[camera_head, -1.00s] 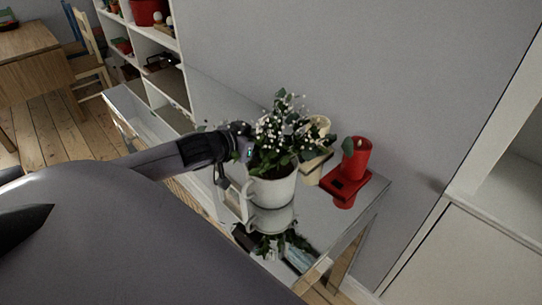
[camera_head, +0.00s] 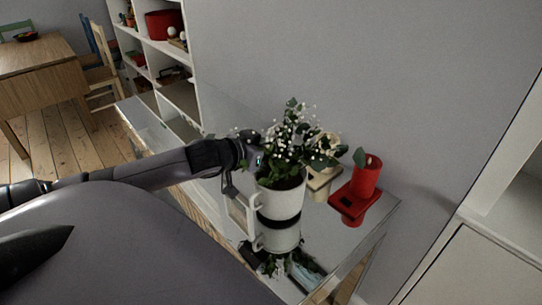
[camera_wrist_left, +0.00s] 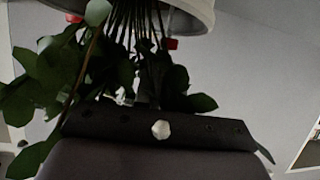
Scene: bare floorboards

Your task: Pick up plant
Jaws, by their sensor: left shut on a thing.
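The plant (camera_head: 288,145) has green leaves and small white flowers and grows in a white pot (camera_head: 282,200) with a handle on its left. The pot is upright, just above the mirrored table top, with a dark gap between it and its reflection. My left gripper (camera_head: 256,160) is shut on the plant from the left, at the leaves by the pot's rim. Leaves hide its fingertips. In the left wrist view, leaves and stems of the plant (camera_wrist_left: 60,75) crowd the gripper, and the pot's rim (camera_wrist_left: 195,12) shows at the top. My right gripper is not in view.
A framed item (camera_head: 238,208) is left of the pot. The wall is behind; shelves (camera_head: 180,95) stand at the back left.

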